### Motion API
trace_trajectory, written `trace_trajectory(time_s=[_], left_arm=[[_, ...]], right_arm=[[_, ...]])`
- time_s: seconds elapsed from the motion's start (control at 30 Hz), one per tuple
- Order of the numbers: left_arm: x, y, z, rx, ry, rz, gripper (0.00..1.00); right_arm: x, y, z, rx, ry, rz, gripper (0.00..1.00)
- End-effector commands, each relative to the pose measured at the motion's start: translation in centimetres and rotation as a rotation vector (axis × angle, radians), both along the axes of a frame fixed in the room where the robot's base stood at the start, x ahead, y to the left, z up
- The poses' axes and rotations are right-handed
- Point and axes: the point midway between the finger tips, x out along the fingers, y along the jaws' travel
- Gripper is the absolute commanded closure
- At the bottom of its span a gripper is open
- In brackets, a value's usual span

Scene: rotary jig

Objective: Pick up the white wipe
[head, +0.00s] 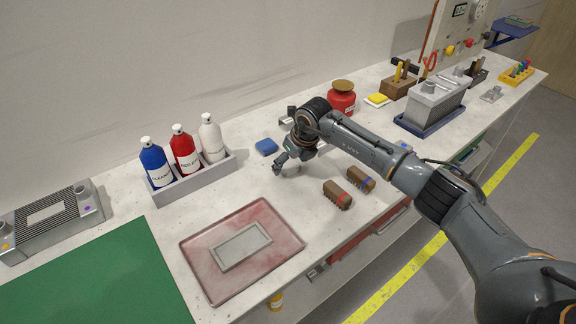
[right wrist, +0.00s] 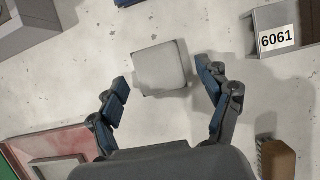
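The white wipe (right wrist: 161,66) lies flat on the bench as a pale, roughly square pad in the right wrist view. My right gripper (right wrist: 162,82) is open above it, with one finger to each side of the wipe and visible gaps between. In the head view my right gripper (head: 282,167) points down at the bench beyond the two brown brushes, and I cannot make out the wipe there. My left gripper is not in view.
A blue sponge (head: 266,147) lies left of the gripper. Two brown brushes (head: 338,194) lie in front, and a red tray (head: 200,275) stands nearer. A block marked 6061 (right wrist: 277,38) is close to the wipe. A bottle rack (head: 197,182) stands at the back left.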

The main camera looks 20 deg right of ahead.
Motion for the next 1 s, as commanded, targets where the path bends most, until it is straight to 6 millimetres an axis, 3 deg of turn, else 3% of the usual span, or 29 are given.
trace_trajectory(time_s=[0.03, 0.2, 0.23, 0.67, 0.87, 1.0], left_arm=[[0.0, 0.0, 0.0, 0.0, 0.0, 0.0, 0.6], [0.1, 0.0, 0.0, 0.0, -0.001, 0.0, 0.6], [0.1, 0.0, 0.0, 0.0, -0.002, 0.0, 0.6], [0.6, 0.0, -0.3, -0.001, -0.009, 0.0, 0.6], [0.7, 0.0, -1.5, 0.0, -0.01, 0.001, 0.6], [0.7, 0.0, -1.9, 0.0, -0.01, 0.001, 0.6]], right_arm=[[0.0, 0.0, 0.0, 0.0, 0.0, 0.0, 0.34], [0.0, 0.0, 0.0, 0.0, 0.0, -0.001, 0.69], [0.0, 0.0, 0.0, 0.0, 0.0, -0.001, 0.7], [0.0, 0.0, 0.5, 0.001, -0.003, 0.0, 0.71], [0.1, 0.0, 2.9, 0.001, -0.006, 0.001, 0.71], [-1.9, 0.5, 5.4, -0.001, -0.006, 0.004, 0.71]])
